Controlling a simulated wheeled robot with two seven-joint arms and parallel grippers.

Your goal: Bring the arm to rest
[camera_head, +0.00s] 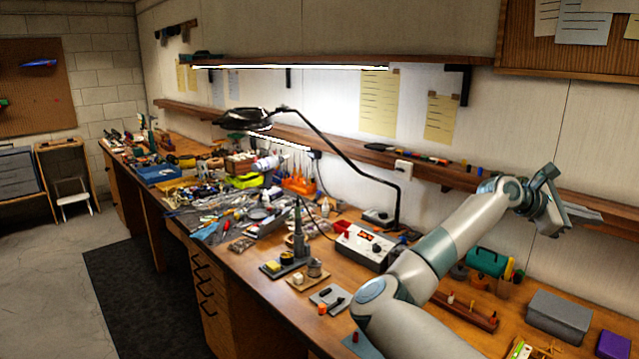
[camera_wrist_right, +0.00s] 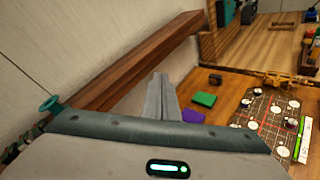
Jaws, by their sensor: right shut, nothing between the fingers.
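My right arm reaches up over the right side of the workbench (camera_head: 265,310) in the head view. My right gripper (camera_head: 592,214) is raised near the wall shelf at the far right, pointing right. It looks shut and empty. In the right wrist view its fingers (camera_wrist_right: 162,97) lie together in the middle, with nothing between them. They appear beside the wooden shelf (camera_wrist_right: 130,65) and above the bench; I cannot tell the exact gap. My left gripper is not in view.
Below the right arm are a grey box (camera_head: 558,318), a teal case (camera_head: 487,262) and a purple box (camera_head: 613,345). A control unit (camera_head: 362,247) and a lamp arm (camera_head: 350,160) stand left of it.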

